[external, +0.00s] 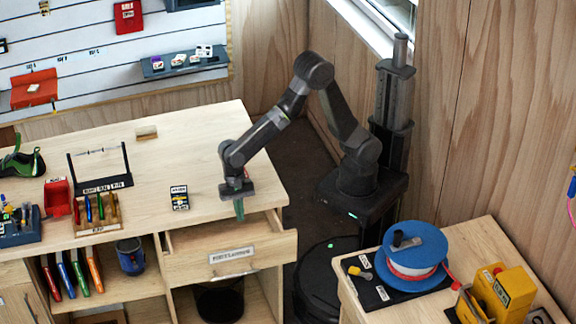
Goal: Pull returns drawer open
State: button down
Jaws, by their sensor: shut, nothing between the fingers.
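The returns drawer (190,264) is a pale wooden drawer under the right part of the workbench, with a label (232,255) on its front that is too blurred to read for certain. It stands pulled out part way, and some of its inside shows behind the front panel. No handle can be made out. My gripper (239,209) points down over the bench's front edge, above the drawer opening and behind its front panel. Its greenish fingers are shut and empty. It appears apart from the drawer front, though contact is hard to judge.
A dark bin (219,303) stands below the drawer. A second bench at right holds a blue reel (412,256) and a yellow device (497,293).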

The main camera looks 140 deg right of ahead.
jog(key=x, duration=0.9)
jog(key=shift+p, duration=0.3)
jog(key=w+a+p, duration=0.1)
jog(key=w+a, duration=0.4)
jog(key=a, duration=0.2)
jog(key=w+a+p, duration=0.2)
jog(key=w+a, duration=0.3)
jog(key=a, duration=0.3)
jog(key=shift+a+p, duration=0.25)
jog(key=shift+p, duration=0.05)
jog(key=shift+r, duration=0.2)
jog(key=p+v, duration=0.6)
jog(key=v, duration=0.3)
jog(key=shift+r, duration=0.3)
jog(key=shift+s+d+f, duration=0.1)
jog(key=shift+d, duration=0.05)
